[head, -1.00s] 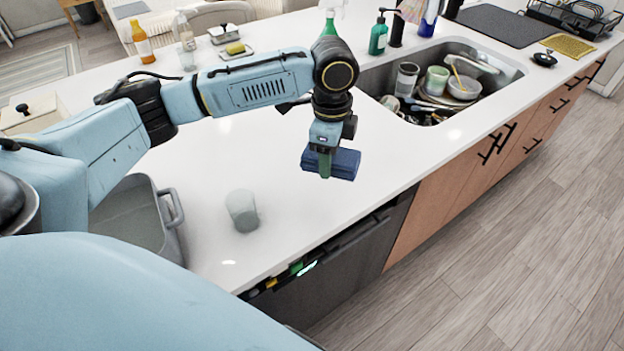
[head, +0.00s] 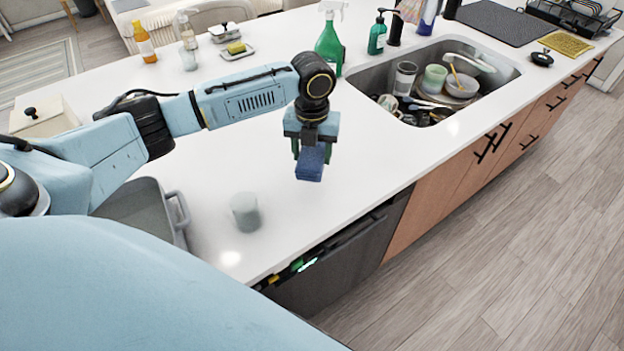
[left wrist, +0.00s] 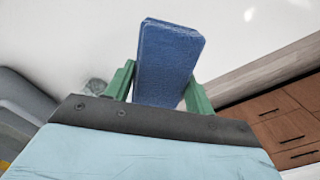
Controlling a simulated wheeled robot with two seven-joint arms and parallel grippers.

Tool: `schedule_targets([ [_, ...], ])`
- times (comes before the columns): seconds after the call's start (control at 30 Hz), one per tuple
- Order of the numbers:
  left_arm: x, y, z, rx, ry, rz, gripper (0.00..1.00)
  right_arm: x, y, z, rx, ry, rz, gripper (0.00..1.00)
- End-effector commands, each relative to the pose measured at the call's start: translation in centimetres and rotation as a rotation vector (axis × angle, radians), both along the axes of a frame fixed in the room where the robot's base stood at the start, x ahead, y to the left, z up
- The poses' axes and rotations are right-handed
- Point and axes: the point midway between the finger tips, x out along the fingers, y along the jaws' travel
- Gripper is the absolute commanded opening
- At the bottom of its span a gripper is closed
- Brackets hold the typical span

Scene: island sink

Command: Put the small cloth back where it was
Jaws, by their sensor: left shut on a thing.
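The small cloth (head: 311,163) is a folded dark blue block. My left gripper (head: 311,152) is shut on it, above the white counter near its front edge. In the left wrist view the cloth (left wrist: 168,62) stands out between the two green fingers of the left gripper (left wrist: 160,88), with its far end past the fingertips. I cannot tell the gap between cloth and counter. My right gripper is not in view.
A frosted cup (head: 246,212) and a grey tub (head: 142,215) stand on the near left of the counter (head: 260,170). The sink (head: 352,80) holds several dishes. Bottles, including a green spray bottle (head: 329,45), stand along the back. The middle counter is clear.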

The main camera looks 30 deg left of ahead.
Motion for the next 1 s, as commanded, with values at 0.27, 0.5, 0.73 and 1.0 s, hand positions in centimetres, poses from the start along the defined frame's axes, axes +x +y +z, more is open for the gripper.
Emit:
schedule_targets([
  [0.27,0.0,0.0,-4.4,0.001,0.001,0.001,0.36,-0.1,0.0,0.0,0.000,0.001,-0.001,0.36],
  [0.5,-0.1,-0.1,-6.8,0.000,0.002,0.003,0.36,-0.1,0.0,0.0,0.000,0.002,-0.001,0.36],
  [0.73,0.0,0.0,-8.3,0.001,-0.001,0.001,0.36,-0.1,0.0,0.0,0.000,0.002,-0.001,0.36],
  [1.0,0.0,0.0,-8.7,0.001,0.000,0.002,0.36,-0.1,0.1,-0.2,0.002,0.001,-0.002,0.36],
])
